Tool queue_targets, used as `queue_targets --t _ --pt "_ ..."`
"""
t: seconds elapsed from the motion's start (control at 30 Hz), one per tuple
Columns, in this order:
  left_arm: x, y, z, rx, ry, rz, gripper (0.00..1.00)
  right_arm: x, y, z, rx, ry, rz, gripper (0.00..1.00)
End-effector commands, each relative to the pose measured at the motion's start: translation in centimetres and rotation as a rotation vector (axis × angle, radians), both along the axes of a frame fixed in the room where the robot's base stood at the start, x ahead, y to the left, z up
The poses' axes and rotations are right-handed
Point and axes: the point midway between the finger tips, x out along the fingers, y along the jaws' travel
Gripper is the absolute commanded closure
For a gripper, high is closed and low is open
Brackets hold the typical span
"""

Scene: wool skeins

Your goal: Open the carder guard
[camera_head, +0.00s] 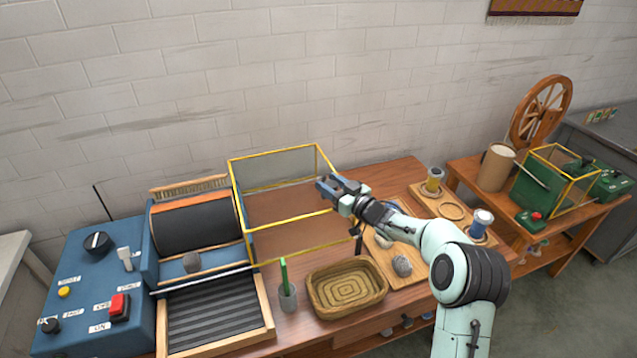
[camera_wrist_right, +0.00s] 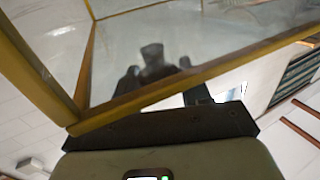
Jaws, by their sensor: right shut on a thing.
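The carder guard (camera_head: 282,222) is a clear box-like cover with a yellow frame. It is swung over to the right side of the blue drum carder (camera_head: 95,265), and the dark drum (camera_head: 197,222) is uncovered. My right gripper (camera_head: 327,186) is at the guard's right side, shut on its frame. In the right wrist view, the yellow frame (camera_wrist_right: 150,92) and clear panel cross close in front of the gripper (camera_wrist_right: 160,75), partly hiding its fingers. My left gripper is out of view.
A woven basket (camera_head: 346,288) and a cup with a green stick (camera_head: 287,297) stand in front of the guard. A board (camera_head: 383,248) with stones lies under my right arm. Jars (camera_head: 434,178) and a spinning wheel (camera_head: 541,110) are at right.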

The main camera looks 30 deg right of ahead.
Motion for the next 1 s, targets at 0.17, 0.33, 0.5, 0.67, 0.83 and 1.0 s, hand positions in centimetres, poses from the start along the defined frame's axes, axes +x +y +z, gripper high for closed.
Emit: queue_targets --t 0.17,0.33,0.5,0.67,0.83,1.0 --pt "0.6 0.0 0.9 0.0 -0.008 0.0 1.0 -0.3 -1.4 0.1 0.001 0.003 0.0 1.0" --pt "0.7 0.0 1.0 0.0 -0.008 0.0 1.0 -0.5 -1.7 0.0 0.0 0.003 0.001 1.0" --pt "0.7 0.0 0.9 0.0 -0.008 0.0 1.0 -0.5 -1.7 0.0 0.0 0.003 0.001 1.0" --pt "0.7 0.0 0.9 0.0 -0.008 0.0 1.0 -0.5 -1.7 -0.1 0.0 0.003 0.002 0.35" --pt "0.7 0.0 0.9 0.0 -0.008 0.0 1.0 -0.4 -1.6 0.0 0.001 0.003 0.002 0.35" --pt "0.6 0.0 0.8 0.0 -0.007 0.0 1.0 -0.7 -1.7 -0.1 0.001 0.003 0.002 0.35"
